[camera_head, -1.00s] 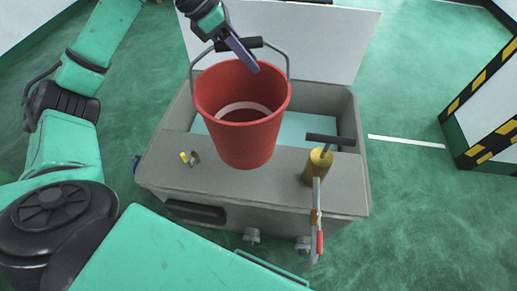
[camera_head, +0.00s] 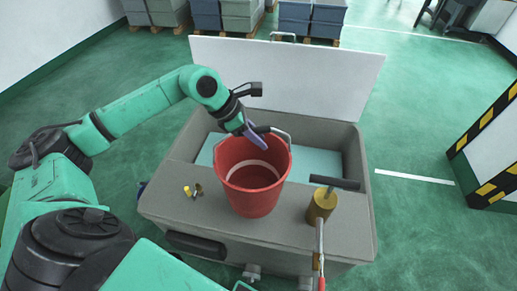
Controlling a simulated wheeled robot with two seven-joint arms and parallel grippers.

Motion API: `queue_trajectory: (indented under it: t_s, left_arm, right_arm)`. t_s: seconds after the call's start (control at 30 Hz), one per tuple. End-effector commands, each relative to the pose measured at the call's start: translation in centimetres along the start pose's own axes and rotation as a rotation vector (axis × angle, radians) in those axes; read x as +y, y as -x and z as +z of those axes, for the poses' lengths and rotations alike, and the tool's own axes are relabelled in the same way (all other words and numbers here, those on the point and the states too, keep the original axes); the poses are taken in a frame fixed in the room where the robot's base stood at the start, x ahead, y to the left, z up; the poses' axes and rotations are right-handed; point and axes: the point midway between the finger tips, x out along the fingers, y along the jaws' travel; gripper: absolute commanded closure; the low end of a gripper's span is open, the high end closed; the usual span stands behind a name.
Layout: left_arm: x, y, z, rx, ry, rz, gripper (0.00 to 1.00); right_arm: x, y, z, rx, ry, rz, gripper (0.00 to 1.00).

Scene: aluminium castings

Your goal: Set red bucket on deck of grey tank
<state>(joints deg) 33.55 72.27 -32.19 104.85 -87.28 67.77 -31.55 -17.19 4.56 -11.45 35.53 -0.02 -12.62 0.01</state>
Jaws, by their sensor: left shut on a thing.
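The red bucket (camera_head: 253,188) is upright over the front deck of the grey tank (camera_head: 345,233), between a small yellow fitting and a brass pump. Its base looks at or very close to the deck; I cannot tell whether it touches. The gripper hides part of the handle. My right gripper is not in view.
The yellow fitting (camera_head: 187,191) is at left. The tank's white lid (camera_head: 300,75) stands open behind. A striped barrier (camera_head: 490,150) is at right. Crates on pallets (camera_head: 240,15) stand at the back.

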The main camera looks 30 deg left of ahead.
Motion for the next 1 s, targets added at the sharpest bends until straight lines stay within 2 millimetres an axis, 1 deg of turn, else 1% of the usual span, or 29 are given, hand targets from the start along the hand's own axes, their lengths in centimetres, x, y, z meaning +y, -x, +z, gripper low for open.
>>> queue_trajectory:
  t_s: [0.03, 0.17, 0.3, 0.4, 0.67, 0.7, 0.77, 0.8, 1.0]
  left_arm:
    - [0.0, -0.4, -0.2, 0.000, 0.002, -0.001, 1.00]
    - [0.0, -1.6, -1.0, -0.001, 0.000, 0.000, 1.00]
    - [0.0, -3.5, -2.2, -0.001, 0.002, -0.002, 1.00]
    - [0.0, -4.5, -2.8, -0.002, 0.000, 0.000, 1.00]
    - [0.1, -4.8, -3.0, -0.003, -0.001, 0.002, 1.00]
    - [0.0, -4.9, -3.1, -0.001, -0.001, 0.001, 0.69]
    - [0.0, -4.8, -3.0, -0.001, -0.001, 0.001, 0.46]
    - [0.0, -4.8, -3.0, -0.001, -0.001, 0.001, 0.43]
    - [0.0, -4.8, -3.0, -0.001, 0.000, 0.001, 0.43]
  right_arm:
    - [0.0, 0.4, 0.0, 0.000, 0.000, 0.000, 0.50]
    - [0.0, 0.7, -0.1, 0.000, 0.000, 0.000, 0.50]
    - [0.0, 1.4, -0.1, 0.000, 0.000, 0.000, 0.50]
    - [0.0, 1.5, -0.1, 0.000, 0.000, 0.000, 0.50]
    - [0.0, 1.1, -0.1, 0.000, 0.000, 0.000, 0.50]
    - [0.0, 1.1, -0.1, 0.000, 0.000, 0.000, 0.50]
    - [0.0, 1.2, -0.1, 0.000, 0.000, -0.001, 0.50]
    - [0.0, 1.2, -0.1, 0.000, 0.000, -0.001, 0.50]
    - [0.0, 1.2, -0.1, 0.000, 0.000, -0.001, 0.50]
